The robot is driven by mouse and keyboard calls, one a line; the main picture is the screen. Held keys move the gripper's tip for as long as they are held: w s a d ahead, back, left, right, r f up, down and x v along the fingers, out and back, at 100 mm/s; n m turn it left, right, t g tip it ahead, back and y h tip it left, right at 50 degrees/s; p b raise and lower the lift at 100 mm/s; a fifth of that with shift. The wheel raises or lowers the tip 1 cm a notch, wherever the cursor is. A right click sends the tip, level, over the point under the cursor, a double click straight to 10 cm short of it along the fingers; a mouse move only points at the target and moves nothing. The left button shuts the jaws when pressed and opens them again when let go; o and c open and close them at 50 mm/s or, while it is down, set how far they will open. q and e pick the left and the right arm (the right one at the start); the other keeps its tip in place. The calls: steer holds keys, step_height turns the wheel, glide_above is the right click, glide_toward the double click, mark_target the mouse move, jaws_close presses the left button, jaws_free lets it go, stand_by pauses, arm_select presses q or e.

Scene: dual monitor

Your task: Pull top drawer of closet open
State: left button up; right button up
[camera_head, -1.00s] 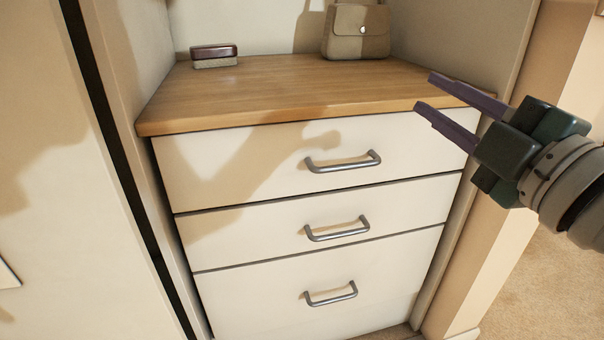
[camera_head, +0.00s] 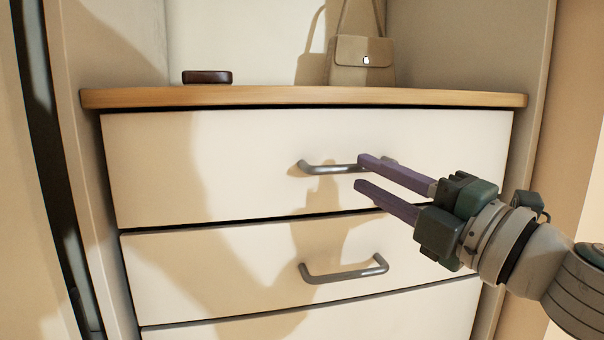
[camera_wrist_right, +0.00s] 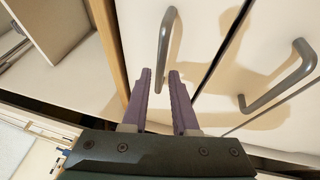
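The closet's top drawer (camera_head: 250,180) is white and closed, just under the wooden top. Its grey bar handle (camera_head: 325,168) is partly hidden behind my right gripper. My right gripper (camera_head: 362,172) has purple fingers, apart and with nothing between them, in front of the right part of that handle. In the right wrist view the top drawer's handle (camera_wrist_right: 164,45) lies ahead of the open fingertips (camera_wrist_right: 158,70); I cannot tell whether they touch. My left gripper is not in view.
The second drawer's handle (camera_head: 345,270) is below; it also shows in the right wrist view (camera_wrist_right: 280,85). On the wooden top (camera_head: 280,97) stand a dark box (camera_head: 207,77) and a beige handbag (camera_head: 362,65). Closet side walls stand left and right.

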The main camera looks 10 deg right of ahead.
mark_target(357, 170)
steer(key=shift+x, duration=2)
steer(key=shift+c, duration=0.4)
jaws_close()
